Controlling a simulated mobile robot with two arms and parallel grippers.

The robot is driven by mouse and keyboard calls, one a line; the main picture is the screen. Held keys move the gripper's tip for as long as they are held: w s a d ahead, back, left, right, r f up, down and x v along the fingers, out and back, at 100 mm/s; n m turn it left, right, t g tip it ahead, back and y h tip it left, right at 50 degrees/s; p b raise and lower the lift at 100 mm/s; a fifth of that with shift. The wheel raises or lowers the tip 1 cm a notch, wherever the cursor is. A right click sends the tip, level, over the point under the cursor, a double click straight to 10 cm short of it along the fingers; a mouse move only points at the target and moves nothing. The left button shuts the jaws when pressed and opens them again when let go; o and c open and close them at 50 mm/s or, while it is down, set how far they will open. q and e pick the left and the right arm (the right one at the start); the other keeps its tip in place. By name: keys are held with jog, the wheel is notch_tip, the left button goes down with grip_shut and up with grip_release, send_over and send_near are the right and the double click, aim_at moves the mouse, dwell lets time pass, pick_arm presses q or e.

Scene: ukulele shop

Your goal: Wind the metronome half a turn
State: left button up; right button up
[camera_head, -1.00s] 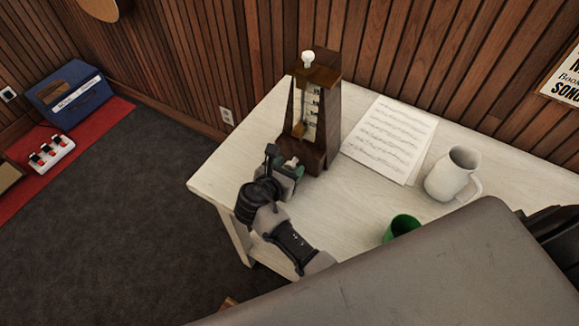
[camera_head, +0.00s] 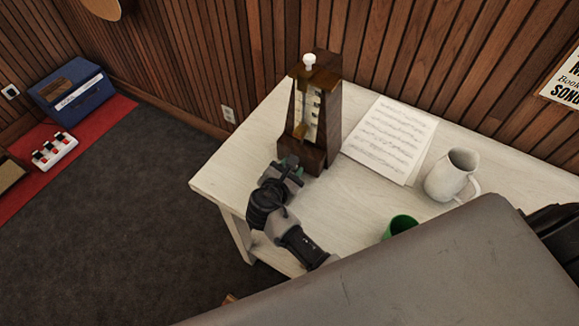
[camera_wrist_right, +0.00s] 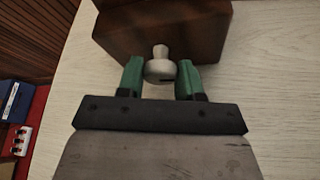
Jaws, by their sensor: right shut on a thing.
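The metronome (camera_head: 311,112) is a dark wooden, tapered box with a pale scale face and a white knob on top. It stands upright near the back left of the white table. Its winding key (camera_wrist_right: 159,66) is a pale knob on the base (camera_wrist_right: 163,36), seen in the right wrist view. My right gripper (camera_wrist_right: 160,74) has its green fingers on either side of the key and is shut on it. In the head view this gripper (camera_head: 289,170) is low at the metronome's front, and hides the key there. My left gripper is not in view.
The wood-slat wall (camera_head: 245,55) is close behind. Bare tabletop shows left of my gripper.

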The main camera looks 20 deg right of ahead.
jog(key=shift+d+m+t+y+b, duration=0.1)
jog(key=shift+m+t+y+b, duration=0.25)
jog(key=shift+m+t, duration=0.4)
jog(key=shift+m, duration=0.25)
jog(key=shift+r, duration=0.1)
jog(key=o, duration=0.9)
jog(key=shift+w, duration=0.1)
jog(key=b+v, duration=0.1)
jog(key=v, duration=0.9)
jog(key=shift+s+a, duration=0.25)
jog(key=shift+a, duration=0.05)
